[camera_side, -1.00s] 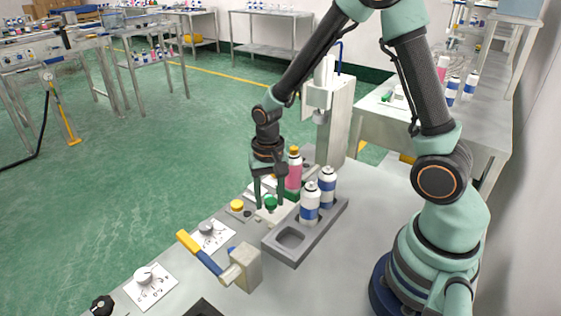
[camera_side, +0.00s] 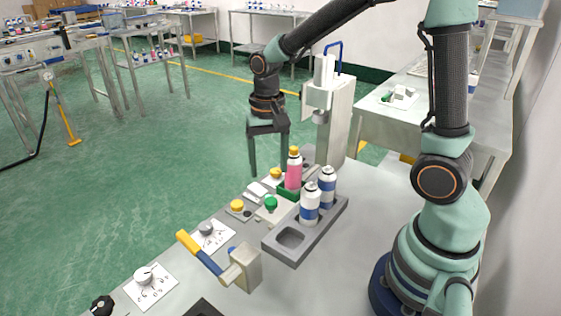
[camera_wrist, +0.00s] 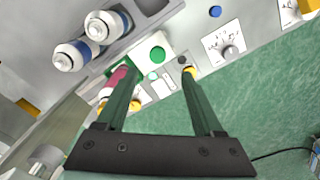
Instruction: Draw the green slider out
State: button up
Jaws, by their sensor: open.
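A low green block (camera_side: 288,191) shows under a pink can with a yellow cap (camera_side: 294,170) in the side view; it looks like the green slider. A round green knob (camera_side: 271,203) sits on a white housing just in front of it. The knob also shows in the wrist view (camera_wrist: 157,53), near the pink can (camera_wrist: 117,78). My gripper (camera_side: 268,172) is open and empty, raised beyond the bench's far edge, behind and left of the block. In the wrist view my gripper (camera_wrist: 158,72) has its fingers spread, one overlapping the pink can. How far the block extends is hidden.
Two blue-and-white cans (camera_side: 310,205) stand in a grey rack (camera_side: 283,252). Yellow buttons (camera_side: 237,206), dial plates (camera_side: 210,236) and a yellow-and-blue lever (camera_side: 205,256) line the bench's left edge. A tall pale press (camera_side: 338,110) stands behind. Open floor lies left.

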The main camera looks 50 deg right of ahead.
jog(key=shift+r, duration=1.15)
jog(key=s+r+n+t, duration=0.5)
jog(key=s+r+n, duration=0.2)
jog(key=r, duration=0.1)
jog(key=shift+s+r+n+t, duration=0.2)
jog(key=shift+n+t, duration=0.1)
jog(key=shift+a, duration=0.1)
dwell(1.1)
